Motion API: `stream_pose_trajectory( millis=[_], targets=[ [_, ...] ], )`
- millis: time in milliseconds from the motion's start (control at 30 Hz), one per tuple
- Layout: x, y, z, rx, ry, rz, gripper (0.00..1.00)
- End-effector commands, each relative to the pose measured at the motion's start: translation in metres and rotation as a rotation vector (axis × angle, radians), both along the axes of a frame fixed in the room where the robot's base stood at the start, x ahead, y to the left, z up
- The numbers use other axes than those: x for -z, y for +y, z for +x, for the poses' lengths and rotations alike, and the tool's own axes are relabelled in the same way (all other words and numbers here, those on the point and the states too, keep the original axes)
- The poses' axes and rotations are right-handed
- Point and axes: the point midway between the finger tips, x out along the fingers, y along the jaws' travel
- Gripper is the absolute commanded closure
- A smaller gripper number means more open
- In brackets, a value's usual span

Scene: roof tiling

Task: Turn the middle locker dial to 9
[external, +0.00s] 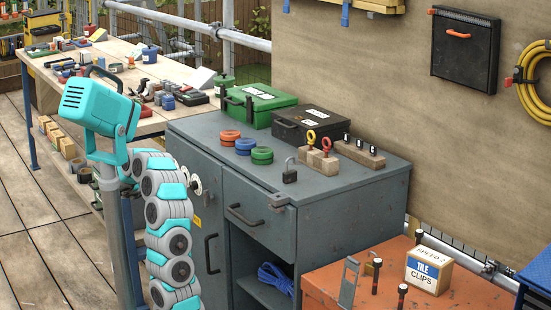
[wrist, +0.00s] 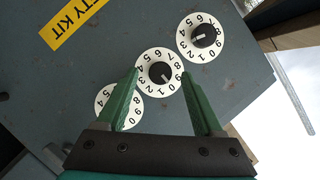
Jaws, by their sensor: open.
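Three white numbered dials with black knobs run diagonally across the grey locker door in the wrist view. The middle dial (wrist: 146,86) lies just beyond and between my gripper's fingertips. A small white mark shows on its knob, toward the lower right, but I cannot tell exactly which digit it meets. The upper right dial (wrist: 190,51) is clear of the fingers. The lower left dial (wrist: 104,97) is partly hidden by the left finger. My gripper (wrist: 161,74) has green fingers spread open, with nothing held. In the external view my arm hides the gripper and part of the dials (external: 206,198).
The grey cabinet (external: 290,195) carries green and black cases, coloured rings and a padlock on top. Its door has a dark handle (external: 212,254) below the dials. A yellow label (wrist: 72,22) is at the upper left in the wrist view. An orange bench (external: 330,284) stands right.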

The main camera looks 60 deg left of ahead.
Motion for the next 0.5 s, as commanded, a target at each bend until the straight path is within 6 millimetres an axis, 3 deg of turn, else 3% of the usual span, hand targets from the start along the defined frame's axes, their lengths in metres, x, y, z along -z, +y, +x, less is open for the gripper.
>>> stream_pose_trajectory(
  millis=[400, 500],
  targets=[
    [0.0025, 0.0032, 0.01, -0.001, 0.001, 0.0, 0.31],
    [0.0024, 0.0033, 0.0099, 0.0, 0.001, 0.001, 0.41]
  ],
)
